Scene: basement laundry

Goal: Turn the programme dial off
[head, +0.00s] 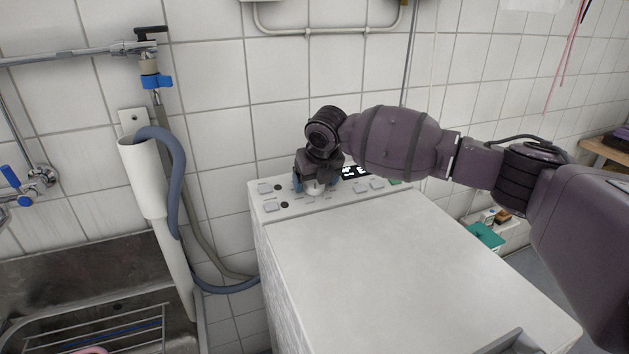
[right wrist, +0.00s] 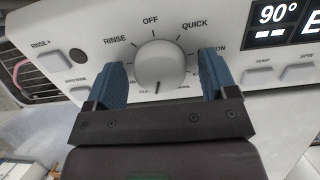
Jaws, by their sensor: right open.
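The programme dial (right wrist: 160,66) is a round white knob on the washer's control panel, with OFF printed above it and RINSE and QUICK to either side. A small dark mark shows at its lower edge, towards the labels below, away from OFF. In the head view the dial (head: 315,187) is partly hidden by my right gripper (head: 318,184). In the right wrist view my right gripper (right wrist: 162,80) is open, its two blue fingers on either side of the dial. A gap seems to show between each finger and the dial. My left gripper is not in view.
The white washing machine (head: 390,260) has a clear flat top. Its panel holds buttons (head: 271,206) and a lit display (right wrist: 279,17) reading 90°. A grey hose (head: 175,180) and a steel sink (head: 90,290) are at the left. A tiled wall is behind.

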